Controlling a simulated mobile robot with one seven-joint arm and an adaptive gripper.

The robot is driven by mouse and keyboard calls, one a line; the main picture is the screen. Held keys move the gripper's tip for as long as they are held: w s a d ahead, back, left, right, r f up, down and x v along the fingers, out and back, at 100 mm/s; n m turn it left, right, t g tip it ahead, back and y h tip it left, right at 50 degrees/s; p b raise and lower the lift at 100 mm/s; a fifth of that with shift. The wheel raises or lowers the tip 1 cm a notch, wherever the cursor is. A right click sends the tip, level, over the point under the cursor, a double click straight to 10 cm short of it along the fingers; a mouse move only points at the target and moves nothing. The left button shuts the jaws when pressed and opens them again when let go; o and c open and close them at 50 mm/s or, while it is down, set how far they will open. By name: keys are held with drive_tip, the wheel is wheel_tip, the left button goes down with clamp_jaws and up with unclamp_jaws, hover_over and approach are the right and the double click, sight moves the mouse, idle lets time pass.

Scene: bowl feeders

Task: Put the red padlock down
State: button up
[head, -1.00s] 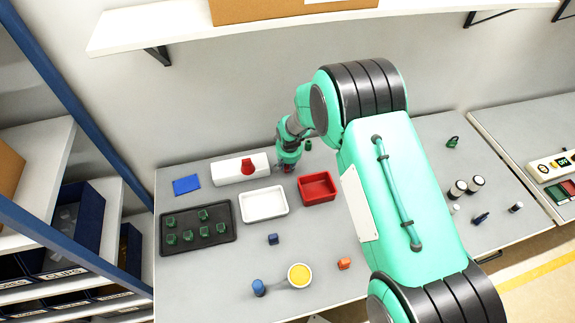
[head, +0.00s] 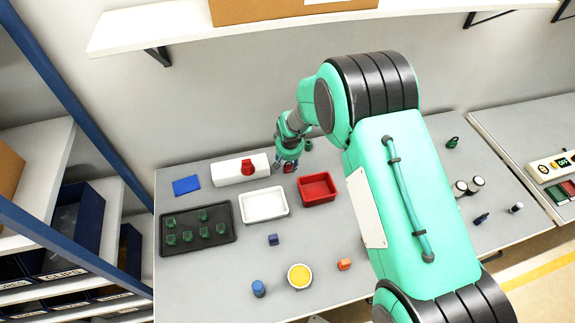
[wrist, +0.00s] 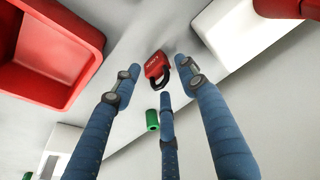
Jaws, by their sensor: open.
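The red padlock (wrist: 156,64) with a dark shackle lies on the grey bench, just beyond my fingertips in the wrist view. My gripper (wrist: 160,77) is open, its three blue fingers spread around the padlock with visible gaps. In the head view my gripper (head: 290,161) hangs over the back of the bench, and a little of the red padlock (head: 288,168) shows under it. The padlock is outside the red bin (head: 333,197), behind and left of it.
A green cylinder (wrist: 152,120) stands near the padlock. A white box with a red knob (head: 228,173) is to the left. A white tray (head: 264,218) and a black tray with green pieces (head: 190,250) lie in front. A shelf (head: 150,30) overhangs the back.

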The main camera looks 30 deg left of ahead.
drive_tip(key=v, duration=0.9)
idle(0.8)
drive_tip(key=d+r+m+t, duration=0.2)
drive_tip(key=d+r+m, duration=0.2)
drive_tip(key=d+r, duration=2.65)
drive_tip(key=s+d+r+m, duration=0.1)
drive_tip(key=s+d+r, duration=0.35)
drive_tip(key=d, duration=0.35)
drive_tip(key=s+d+r+m, duration=0.1)
drive_tip(key=s+d+r, duration=0.2)
drive_tip(key=s+d, duration=0.35)
drive_tip(key=s+d+m+t+h, duration=0.1)
drive_tip(key=s+d+m, duration=0.1)
drive_tip(key=s+d, duration=1)
drive_tip(key=s, duration=0.4)
drive_tip(key=shift+s+d+r+h, duration=0.15)
drive_tip(key=shift+s+r+h, duration=0.1)
drive_tip(key=shift+r+h, duration=0.15)
